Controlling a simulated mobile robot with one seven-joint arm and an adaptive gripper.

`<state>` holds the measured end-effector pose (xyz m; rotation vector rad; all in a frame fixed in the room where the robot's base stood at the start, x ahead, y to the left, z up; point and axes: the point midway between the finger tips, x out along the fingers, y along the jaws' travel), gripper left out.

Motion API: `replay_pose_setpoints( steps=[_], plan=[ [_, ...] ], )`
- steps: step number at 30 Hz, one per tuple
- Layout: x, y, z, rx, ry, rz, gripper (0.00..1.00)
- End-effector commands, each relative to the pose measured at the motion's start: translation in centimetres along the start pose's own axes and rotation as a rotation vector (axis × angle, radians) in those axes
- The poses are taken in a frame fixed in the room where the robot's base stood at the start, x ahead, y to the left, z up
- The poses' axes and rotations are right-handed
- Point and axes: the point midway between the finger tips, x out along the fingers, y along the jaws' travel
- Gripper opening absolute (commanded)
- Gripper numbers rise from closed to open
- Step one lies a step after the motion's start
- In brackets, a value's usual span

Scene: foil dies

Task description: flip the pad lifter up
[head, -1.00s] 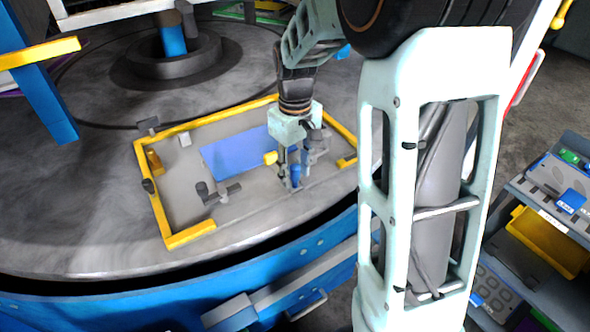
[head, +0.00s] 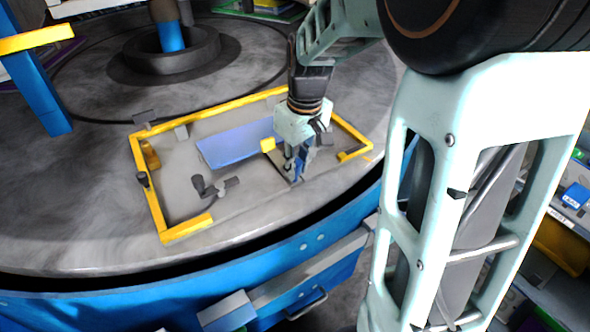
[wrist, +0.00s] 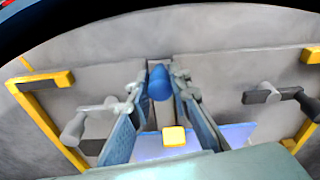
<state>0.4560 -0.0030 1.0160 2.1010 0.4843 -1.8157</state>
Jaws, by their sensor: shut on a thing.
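My gripper (head: 298,178) points down at the front of the frame. In the wrist view its fingers are closed around a blue rounded knob (wrist: 159,82), which I take to be the handle of the pad lifter. The rest of the lifter is mostly hidden by the fingers. A blue pad (head: 232,144) lies behind and to the left of my gripper, partly covered by it. A small yellow block (head: 267,144) shows beside the gripper. It also appears in front of the pad in the wrist view (wrist: 174,137).
A yellow frame (head: 150,200) borders the work area on a round grey table (head: 70,190). A grey clamp (head: 212,187) stands left of my gripper. A blue base (head: 150,300) runs along the front. Shelves stand at the right.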

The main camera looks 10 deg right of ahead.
Motion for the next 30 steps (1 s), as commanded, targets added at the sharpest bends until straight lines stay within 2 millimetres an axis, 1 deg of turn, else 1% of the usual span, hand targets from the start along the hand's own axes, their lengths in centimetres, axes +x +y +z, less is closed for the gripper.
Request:
replay_pose_setpoints(
  steps=[1,7,17,18,23,30],
  plan=[
    [0.33,0.04,0.16,0.002,0.025,0.006,0.0],
    [0.05,-0.05,0.42,0.001,0.078,0.014,0.0],
    [-0.14,-0.06,0.4,0.0,0.084,0.015,0.0],
    [-0.14,-0.06,0.4,0.001,0.084,0.015,0.19],
    [-0.12,-0.06,0.42,0.0,0.083,0.015,0.36],
    [-0.1,-0.06,0.46,0.0,0.082,0.014,0.36]
  ],
)
